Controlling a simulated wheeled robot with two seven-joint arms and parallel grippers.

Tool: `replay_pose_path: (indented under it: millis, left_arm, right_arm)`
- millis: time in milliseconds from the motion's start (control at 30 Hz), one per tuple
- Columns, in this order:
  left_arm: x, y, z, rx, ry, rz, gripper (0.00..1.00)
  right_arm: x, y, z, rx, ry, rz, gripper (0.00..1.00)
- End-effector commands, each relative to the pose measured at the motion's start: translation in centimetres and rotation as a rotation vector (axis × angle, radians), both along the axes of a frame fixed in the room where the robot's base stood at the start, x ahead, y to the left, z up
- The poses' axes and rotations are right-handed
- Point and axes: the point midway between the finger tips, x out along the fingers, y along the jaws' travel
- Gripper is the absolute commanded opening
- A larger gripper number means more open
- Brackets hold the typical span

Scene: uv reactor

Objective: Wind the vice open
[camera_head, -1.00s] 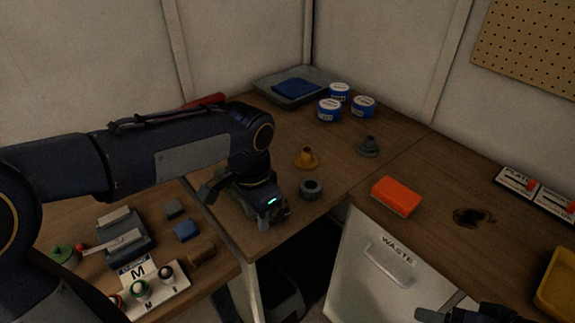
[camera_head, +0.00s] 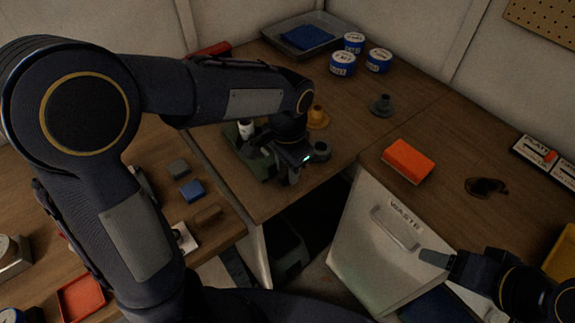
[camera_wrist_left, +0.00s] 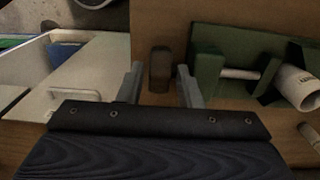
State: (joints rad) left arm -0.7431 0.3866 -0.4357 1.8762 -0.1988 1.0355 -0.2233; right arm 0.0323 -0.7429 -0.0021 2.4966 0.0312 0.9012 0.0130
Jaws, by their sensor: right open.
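The green vice (camera_head: 259,170) stands on the wooden bench near its front edge, partly hidden behind my left arm. A white cylinder (camera_head: 246,128) is at the vice. In the left wrist view the vice (camera_wrist_left: 208,76) shows a pale rod and the white labelled cylinder (camera_wrist_left: 298,88). A dark rounded handle (camera_wrist_left: 160,72) lies in line with the rod, beyond the near green block. My left gripper (camera_head: 291,174) is open, with one finger on each side of this handle and gaps showing. My right gripper (camera_head: 434,259) is open and empty near the waste bin, partly seen.
A grey ring (camera_head: 321,151), an orange flanged part (camera_head: 318,118) and a grey flanged part (camera_head: 381,104) stand close by. Blue-white tins (camera_head: 343,64) and a grey tray (camera_head: 272,37) are behind. An orange sponge (camera_head: 408,161) lies right, above the waste bin (camera_head: 365,246).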

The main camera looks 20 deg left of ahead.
Motion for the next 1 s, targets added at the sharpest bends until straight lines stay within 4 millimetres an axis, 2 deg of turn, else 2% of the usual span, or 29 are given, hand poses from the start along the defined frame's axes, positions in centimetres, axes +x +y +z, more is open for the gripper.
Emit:
replay_pose_path:
  millis: [167, 400, 733, 1000]
  left_arm:
    - [0.0, 0.0, 0.0, 0.000, 0.000, 0.000, 0.30]
    - [0.0, 0.0, 0.0, 0.000, 0.000, 0.000, 0.00]
    - [-0.1, 0.1, -0.2, -0.033, -0.043, 0.001, 0.00]
    - [-0.5, 0.5, -0.6, -0.145, -0.185, 0.001, 0.00]
  right_arm:
    - [0.0, 0.0, 0.0, 0.000, 0.000, 0.000, 0.69]
    - [0.0, 0.0, 0.0, 0.000, 0.000, 0.000, 0.69]
    - [0.0, 0.0, -1.0, 0.000, 0.000, 0.000, 0.69]
    - [0.0, 0.0, -4.3, 0.000, 0.000, 0.000, 0.69]
